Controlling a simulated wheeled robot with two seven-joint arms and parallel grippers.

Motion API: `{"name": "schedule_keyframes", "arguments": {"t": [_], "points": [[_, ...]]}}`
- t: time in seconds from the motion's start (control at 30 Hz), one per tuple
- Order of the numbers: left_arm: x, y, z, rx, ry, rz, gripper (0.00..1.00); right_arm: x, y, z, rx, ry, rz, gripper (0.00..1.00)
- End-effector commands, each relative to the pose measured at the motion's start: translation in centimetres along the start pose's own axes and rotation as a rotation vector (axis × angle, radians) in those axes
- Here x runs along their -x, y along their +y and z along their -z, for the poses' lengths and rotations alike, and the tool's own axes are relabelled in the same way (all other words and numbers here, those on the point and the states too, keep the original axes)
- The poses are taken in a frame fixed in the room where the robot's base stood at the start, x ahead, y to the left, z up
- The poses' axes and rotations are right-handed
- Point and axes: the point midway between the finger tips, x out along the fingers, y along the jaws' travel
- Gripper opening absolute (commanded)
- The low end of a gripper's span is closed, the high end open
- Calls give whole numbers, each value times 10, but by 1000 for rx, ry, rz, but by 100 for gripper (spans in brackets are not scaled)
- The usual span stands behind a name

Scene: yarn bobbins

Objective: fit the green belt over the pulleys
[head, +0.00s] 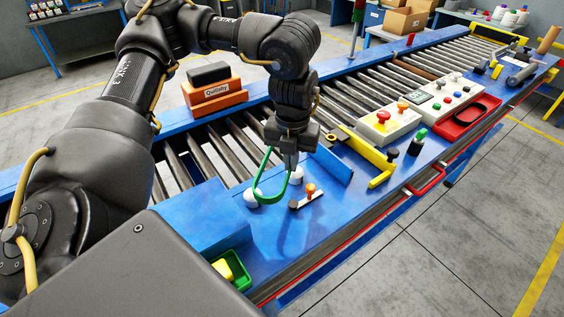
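My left gripper (289,160) points down over the blue bench top and is shut on the green belt (269,201). The belt hangs below the fingers as a long loop. Two white pulleys stand on the bench: the left pulley (251,198) is beside the low end of the belt, and the right pulley (297,174) is just below and right of the fingers. The belt's low end overlaps the left pulley in the picture; I cannot tell whether it is around it or only in front. My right gripper is not in view.
A lever with an orange knob (310,189) stands right of the pulleys. A blue upright plate (332,164) and a yellow bracket (371,160) are farther right. A roller conveyor (352,90) runs behind. A green bin (238,273) sits at the front left.

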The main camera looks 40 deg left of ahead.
Motion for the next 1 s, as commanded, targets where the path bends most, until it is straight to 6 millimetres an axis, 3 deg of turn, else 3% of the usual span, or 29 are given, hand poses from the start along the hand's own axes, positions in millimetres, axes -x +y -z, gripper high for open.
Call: {"name": "schedule_keyframes", "arguments": {"t": [0.2,0.4,0.97,1.0], "points": [[-9,15,2,-469,1,-1,0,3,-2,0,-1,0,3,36],[-14,20,3,-673,1,-2,0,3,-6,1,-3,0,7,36],[-12,19,1,-707,1,-2,0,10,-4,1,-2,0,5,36],[-19,19,1,-707,1,-2,0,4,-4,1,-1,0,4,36]]}}
